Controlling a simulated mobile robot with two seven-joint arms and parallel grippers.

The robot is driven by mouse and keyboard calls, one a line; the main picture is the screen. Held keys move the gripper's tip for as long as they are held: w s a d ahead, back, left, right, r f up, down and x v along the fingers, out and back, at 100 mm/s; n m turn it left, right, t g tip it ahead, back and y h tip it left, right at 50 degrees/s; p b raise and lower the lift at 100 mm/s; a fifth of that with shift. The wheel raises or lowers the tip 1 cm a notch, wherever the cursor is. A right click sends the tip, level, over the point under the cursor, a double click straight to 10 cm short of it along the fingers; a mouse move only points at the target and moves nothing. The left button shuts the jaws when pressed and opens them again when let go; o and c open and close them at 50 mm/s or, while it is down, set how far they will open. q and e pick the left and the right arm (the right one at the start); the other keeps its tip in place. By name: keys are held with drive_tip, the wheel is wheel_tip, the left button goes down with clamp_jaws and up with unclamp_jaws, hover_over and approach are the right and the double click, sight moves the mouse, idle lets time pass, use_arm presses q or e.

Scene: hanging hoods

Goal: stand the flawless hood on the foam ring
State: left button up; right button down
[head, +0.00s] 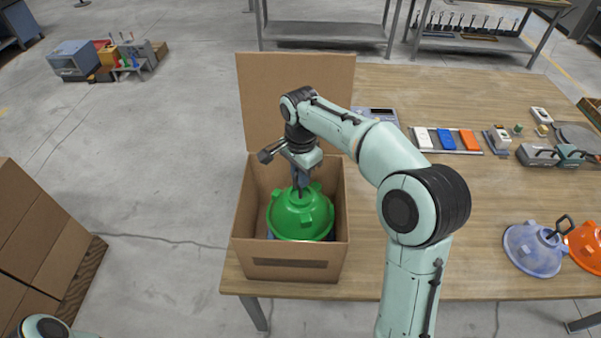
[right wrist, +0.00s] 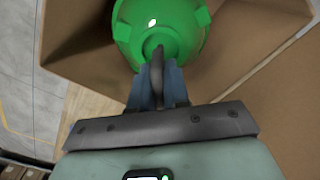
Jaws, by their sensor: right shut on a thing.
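A green hood (head: 300,217) with lugs is inside an open cardboard box (head: 285,268) on the table. My right gripper (head: 300,186) is above it, shut on the hook at its top. The right wrist view shows the hook between the fingers (right wrist: 157,88) and the green dome (right wrist: 160,22) just beyond. A bluish edge shows under the hood; I cannot tell whether it is the foam ring or whether the hood rests on it. A pale blue hood (head: 530,250) and an orange hood (head: 585,248) stand at the right, each with a hook. My left gripper is out of view.
The box walls surround the green hood closely, and its tall flap (head: 290,95) stands up behind. Blocks on a rail (head: 447,139) and small devices lie toward the right back. The table (head: 480,195) is clear between box and hoods. Stacked cartons (head: 35,235) stand at left.

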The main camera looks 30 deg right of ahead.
sight(301, 195)
wheel_tip(301, 195, down, 8)
drive_tip(key=b, duration=0.3)
drive_tip(key=shift+s+b, duration=0.15)
drive_tip(key=shift+b, duration=0.25)
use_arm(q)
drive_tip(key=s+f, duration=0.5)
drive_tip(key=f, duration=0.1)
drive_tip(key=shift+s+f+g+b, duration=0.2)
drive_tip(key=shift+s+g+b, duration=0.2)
use_arm(e)
drive_tip(key=shift+f, duration=1.15)
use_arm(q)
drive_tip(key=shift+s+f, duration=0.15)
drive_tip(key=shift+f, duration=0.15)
use_arm(e)
drive_tip(key=shift+f, duration=0.6)
drive_tip(key=c, duration=1)
unclamp_jaws()
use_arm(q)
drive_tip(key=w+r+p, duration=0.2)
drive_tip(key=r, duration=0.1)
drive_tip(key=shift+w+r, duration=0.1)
use_arm(e)
wheel_tip(301, 195, up, 14)
drive_tip(key=shift+f, duration=0.25)
